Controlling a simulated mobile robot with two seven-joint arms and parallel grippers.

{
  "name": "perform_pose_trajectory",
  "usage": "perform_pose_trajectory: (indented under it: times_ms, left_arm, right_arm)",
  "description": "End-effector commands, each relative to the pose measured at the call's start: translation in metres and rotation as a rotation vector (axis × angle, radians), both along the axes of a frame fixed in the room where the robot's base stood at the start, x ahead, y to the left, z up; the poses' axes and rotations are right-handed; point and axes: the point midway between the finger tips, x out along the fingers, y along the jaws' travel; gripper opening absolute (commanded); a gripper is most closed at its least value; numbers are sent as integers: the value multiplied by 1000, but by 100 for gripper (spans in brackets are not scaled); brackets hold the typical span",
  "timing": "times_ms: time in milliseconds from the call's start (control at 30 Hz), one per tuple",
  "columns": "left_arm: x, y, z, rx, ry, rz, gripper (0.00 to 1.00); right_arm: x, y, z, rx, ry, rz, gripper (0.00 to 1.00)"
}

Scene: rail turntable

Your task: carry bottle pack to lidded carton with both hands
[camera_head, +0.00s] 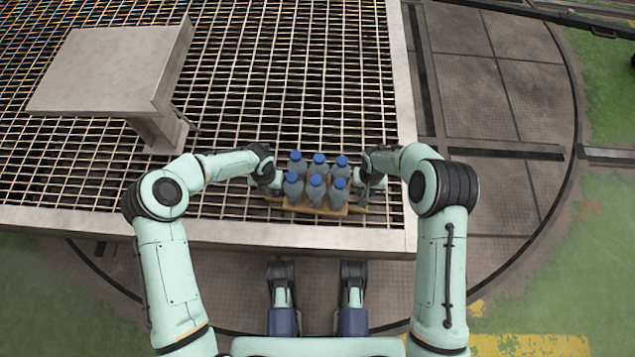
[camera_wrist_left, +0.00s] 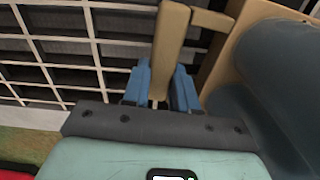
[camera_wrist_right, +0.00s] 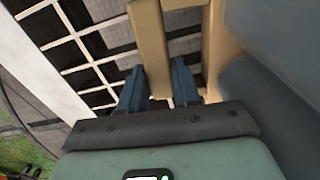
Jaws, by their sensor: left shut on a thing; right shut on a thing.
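The bottle pack is several grey bottles with blue caps in a tan carrier (camera_head: 316,209), upright near the front edge of the grated platform. I cannot tell whether it rests on the grating or hangs just above it. My left gripper (camera_head: 275,186) is at its left end, and in the left wrist view the blue fingers (camera_wrist_left: 160,88) close around a tan handle (camera_wrist_left: 172,45). My right gripper (camera_head: 367,182) is at its right end, with its fingers (camera_wrist_right: 158,88) closed around the other tan handle (camera_wrist_right: 151,45). No lidded carton is seen in any view.
A grey stand with a flat top (camera_head: 112,68) rises from the grating at the left. The platform has a pale solid border (camera_head: 403,110) at the right and front. Bare grating (camera_head: 300,80) lies behind the pack. Dark turntable plates (camera_head: 490,110) lie to the right.

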Motion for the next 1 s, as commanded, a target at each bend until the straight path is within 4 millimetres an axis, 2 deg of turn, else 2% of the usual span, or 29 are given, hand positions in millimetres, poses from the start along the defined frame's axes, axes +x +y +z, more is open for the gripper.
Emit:
perform_pose_trajectory:
  times_ms: [1000]
  left_arm:
    - [1, -1, 6, -1, -5, 0, 0]
  right_arm:
    - [1, 1, 6, 1, -4, 0, 0]
